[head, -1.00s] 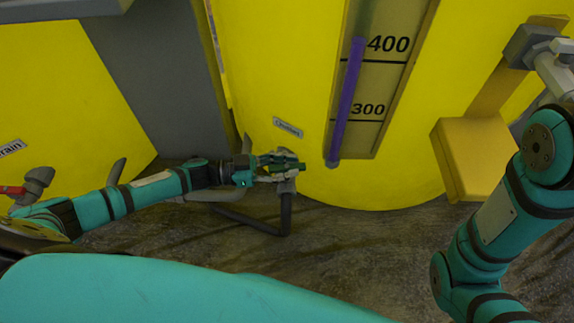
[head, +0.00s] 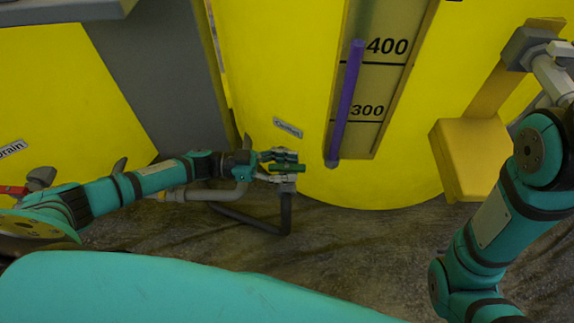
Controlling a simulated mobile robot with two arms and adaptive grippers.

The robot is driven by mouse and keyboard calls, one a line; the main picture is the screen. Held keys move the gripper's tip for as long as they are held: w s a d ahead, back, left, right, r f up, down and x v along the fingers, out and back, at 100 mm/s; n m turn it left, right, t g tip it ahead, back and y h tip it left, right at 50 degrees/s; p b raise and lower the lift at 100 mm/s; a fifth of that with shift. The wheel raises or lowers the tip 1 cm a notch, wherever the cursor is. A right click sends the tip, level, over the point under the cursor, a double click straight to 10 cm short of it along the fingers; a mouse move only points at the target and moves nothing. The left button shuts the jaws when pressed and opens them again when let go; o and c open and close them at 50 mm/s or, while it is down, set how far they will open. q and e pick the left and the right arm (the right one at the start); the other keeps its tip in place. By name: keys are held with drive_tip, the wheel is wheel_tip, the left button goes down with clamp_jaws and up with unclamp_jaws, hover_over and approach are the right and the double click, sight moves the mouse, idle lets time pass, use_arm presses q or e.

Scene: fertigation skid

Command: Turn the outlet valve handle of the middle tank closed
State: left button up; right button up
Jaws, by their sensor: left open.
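The middle tank (head: 270,80) is the large yellow one with a level scale. At its foot sits the outlet valve (head: 284,186), grey, with a dark hose below it. Its green handle (head: 288,168) lies roughly level across the picture. My left gripper (head: 276,159) is open at the handle, with its fingers close around or just above it. I cannot tell whether they touch it. The fingers partly hide the valve top. My right arm (head: 492,218) rises along the right side, and its gripper is not in view.
A grey pipe (head: 205,193) runs behind my left forearm. A red handle (head: 12,190) shows at the left tank, far left. A yellow box (head: 470,158) stands out in front of the tank at right. The dark floor (head: 330,240) before the tank is mostly clear.

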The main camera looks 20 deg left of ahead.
use_arm(q)
drive_tip(key=v, duration=1.2)
